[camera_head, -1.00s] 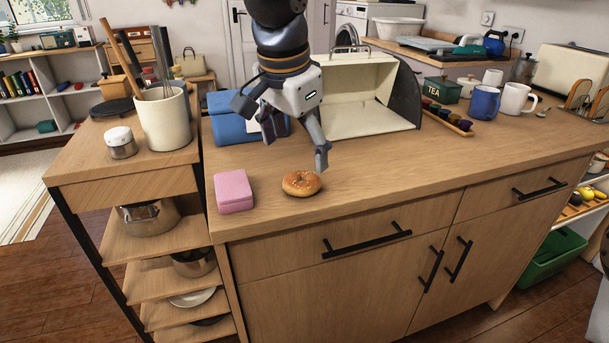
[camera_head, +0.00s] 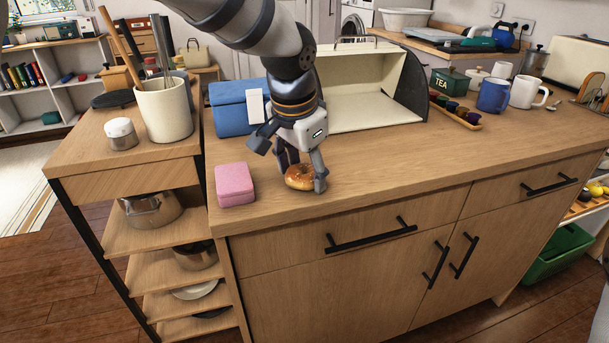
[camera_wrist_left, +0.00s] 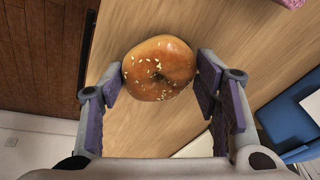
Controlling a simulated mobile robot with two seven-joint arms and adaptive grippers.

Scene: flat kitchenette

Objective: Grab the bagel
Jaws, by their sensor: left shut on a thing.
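The bagel (camera_head: 299,178) is golden brown with pale seeds and lies on the wooden counter near its front edge. My left gripper (camera_head: 304,182) reaches down over it from above and is shut on it, with the fingers on both sides. In the left wrist view the bagel (camera_wrist_left: 158,68) sits between the purple-padded fingertips of my left gripper (camera_wrist_left: 160,75), and its top shows clearly. The bagel's sides are partly hidden by the fingers in the head view. My right gripper is not in view.
A pink block (camera_head: 234,184) stands just left of the bagel. Behind are a blue box (camera_head: 232,108) and an open cream bread box (camera_head: 365,90). Mugs (camera_head: 493,95) and a tea tin (camera_head: 448,83) stand farther right. The counter's front right is clear.

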